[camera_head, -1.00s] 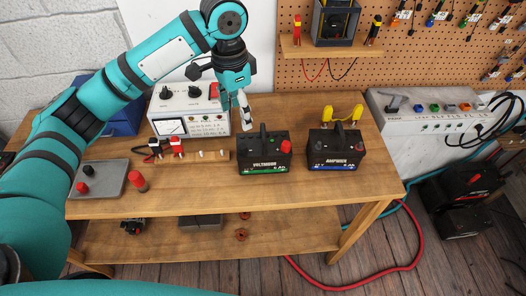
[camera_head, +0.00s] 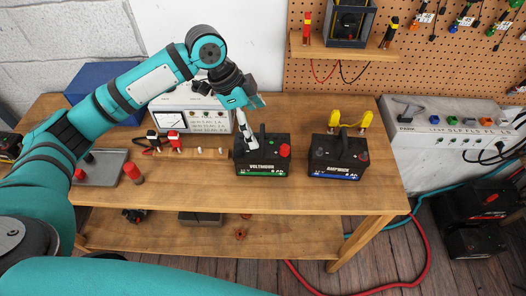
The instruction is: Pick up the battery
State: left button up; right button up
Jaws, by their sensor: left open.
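A black battery with a green stripe, labelled like "VOLTMORR" (camera_head: 262,160), stands upright on the wooden bench. It has a carry handle and a red terminal cap. A second black battery with a blue stripe (camera_head: 337,162) stands to its right, with yellow parts behind it. My left gripper (camera_head: 252,142) is open, pointing down at the left end of the green-striped battery, beside its handle. Whether the fingers touch the battery I cannot tell. My right gripper is not in view.
A meter box (camera_head: 190,112) stands behind, with a wooden strip (camera_head: 190,152) in front of it. A grey tray (camera_head: 108,170) and a red cylinder (camera_head: 133,172) are at the left. More batteries (camera_head: 475,215) sit at the right. The bench front is clear.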

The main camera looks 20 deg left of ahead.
aim_at(261, 131)
pick_arm(q)
jog(key=shift+d+f, duration=0.15)
jog(key=shift+f, duration=0.3)
jog(key=p+x, duration=0.2)
jog(key=x, duration=0.2)
jog(key=shift+f, duration=0.25)
jog(key=shift+w+f, duration=0.1)
jog(key=shift+f, duration=0.15)
jog(key=c, duration=1.5)
jog(key=shift+w+d+r, duration=0.1)
jog(key=shift+r, duration=0.25)
jog(key=shift+c, duration=0.4)
jog(key=shift+w+f, duration=0.1)
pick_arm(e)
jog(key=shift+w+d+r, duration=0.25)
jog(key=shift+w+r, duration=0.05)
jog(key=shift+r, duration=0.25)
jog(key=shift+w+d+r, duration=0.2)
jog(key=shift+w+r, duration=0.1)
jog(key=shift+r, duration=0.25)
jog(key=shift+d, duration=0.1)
